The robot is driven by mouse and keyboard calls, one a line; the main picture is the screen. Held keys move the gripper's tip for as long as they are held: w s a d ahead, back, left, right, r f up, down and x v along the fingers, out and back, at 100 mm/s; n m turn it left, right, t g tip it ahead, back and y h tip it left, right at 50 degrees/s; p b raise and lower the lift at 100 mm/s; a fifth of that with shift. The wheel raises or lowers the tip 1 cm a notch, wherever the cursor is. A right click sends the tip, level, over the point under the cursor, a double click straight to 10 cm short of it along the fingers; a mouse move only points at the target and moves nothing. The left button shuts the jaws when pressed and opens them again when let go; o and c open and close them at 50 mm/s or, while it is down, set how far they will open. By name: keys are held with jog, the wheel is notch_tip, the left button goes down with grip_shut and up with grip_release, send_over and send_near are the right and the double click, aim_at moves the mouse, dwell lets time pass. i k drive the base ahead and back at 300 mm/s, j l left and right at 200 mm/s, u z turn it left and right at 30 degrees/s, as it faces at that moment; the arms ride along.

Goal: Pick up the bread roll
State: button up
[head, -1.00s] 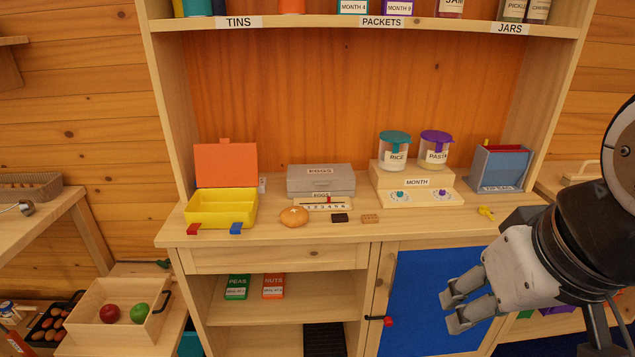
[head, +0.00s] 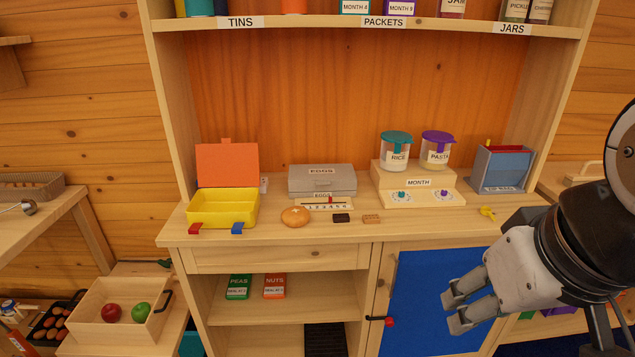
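The bread roll (head: 295,216) is a round, golden-brown bun. It lies on the wooden counter, right of the open yellow lunch box (head: 222,209) and in front of the grey egg box (head: 322,180). My gripper (head: 457,312) is at the lower right, in front of the blue cupboard door and below the counter top. It is well apart from the roll, to its right and lower. Its two fingers stand apart with nothing seen between them.
A dark block (head: 341,218) and a tan biscuit-like piece (head: 371,219) lie right of the roll. A stepped stand (head: 418,183) holds two jars behind. An overhead shelf (head: 350,24) spans the hutch. The counter's right front is mostly clear.

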aim_at(295, 216)
jog(key=i, duration=1.25)
jog(key=j+u, duration=0.05)
